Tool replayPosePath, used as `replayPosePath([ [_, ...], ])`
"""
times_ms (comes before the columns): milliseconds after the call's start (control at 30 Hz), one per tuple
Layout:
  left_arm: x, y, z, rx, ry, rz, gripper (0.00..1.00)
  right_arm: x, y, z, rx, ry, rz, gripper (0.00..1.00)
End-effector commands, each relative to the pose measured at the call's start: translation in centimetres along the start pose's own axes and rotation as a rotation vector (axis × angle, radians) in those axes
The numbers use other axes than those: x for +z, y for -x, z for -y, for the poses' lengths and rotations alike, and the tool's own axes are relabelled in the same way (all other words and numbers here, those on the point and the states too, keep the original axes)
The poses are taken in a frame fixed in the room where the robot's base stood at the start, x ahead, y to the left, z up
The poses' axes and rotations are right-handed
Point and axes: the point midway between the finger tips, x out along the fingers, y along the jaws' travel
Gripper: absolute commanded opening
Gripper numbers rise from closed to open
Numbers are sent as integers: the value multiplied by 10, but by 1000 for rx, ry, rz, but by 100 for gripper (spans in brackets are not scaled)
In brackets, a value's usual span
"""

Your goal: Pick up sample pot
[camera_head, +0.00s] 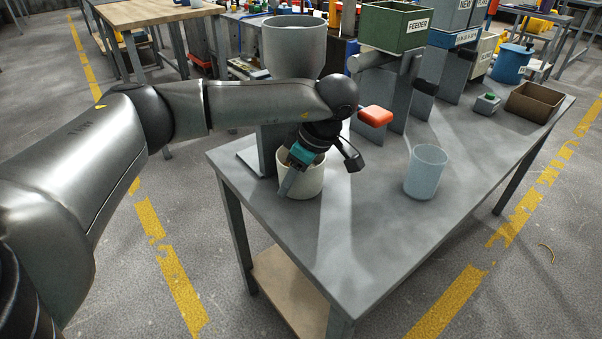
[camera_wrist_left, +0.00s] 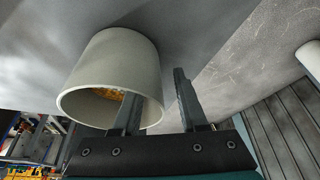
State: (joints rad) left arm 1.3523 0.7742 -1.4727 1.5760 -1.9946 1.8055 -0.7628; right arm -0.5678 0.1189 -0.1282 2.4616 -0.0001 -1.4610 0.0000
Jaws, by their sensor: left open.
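The cream sample pot (camera_head: 313,181) stands upright on the grey table near its left corner, under a grey hopper. It also shows in the left wrist view (camera_wrist_left: 118,65), with yellow-orange contents in its mouth. My left gripper (camera_head: 287,187) is open at the pot and partly covers it in the head view. In the left wrist view, one finger of the gripper (camera_wrist_left: 155,83) overlaps the pot's mouth and appears to reach inside. The other finger is outside the wall, with a gap. My right gripper is not in view.
The hopper (camera_head: 293,45) rises behind the pot, close to my left arm. An orange-red paddle-like part (camera_head: 375,116) sticks out beside the wrist. A pale blue cup (camera_head: 426,172) stands to the right. A green feeder bin (camera_head: 395,27) and a brown box (camera_head: 533,102) are farther back. The table's front is clear.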

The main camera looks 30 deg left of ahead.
Motion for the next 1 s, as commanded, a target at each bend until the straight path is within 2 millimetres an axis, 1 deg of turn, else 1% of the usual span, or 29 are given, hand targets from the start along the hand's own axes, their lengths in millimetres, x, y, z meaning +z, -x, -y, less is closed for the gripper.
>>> replayPosePath([
  [33, 0, 0, 0, 0, 0, 0, 40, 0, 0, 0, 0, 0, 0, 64],
  [300, 0, 0, 0, 0, 0, 0, 10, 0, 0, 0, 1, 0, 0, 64],
  [400, 0, 0, 0, 0, 0, 0, 0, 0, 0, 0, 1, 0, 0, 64],
  [1000, 0, 0, 0, 0, 0, 0, 0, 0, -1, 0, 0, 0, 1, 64],
])
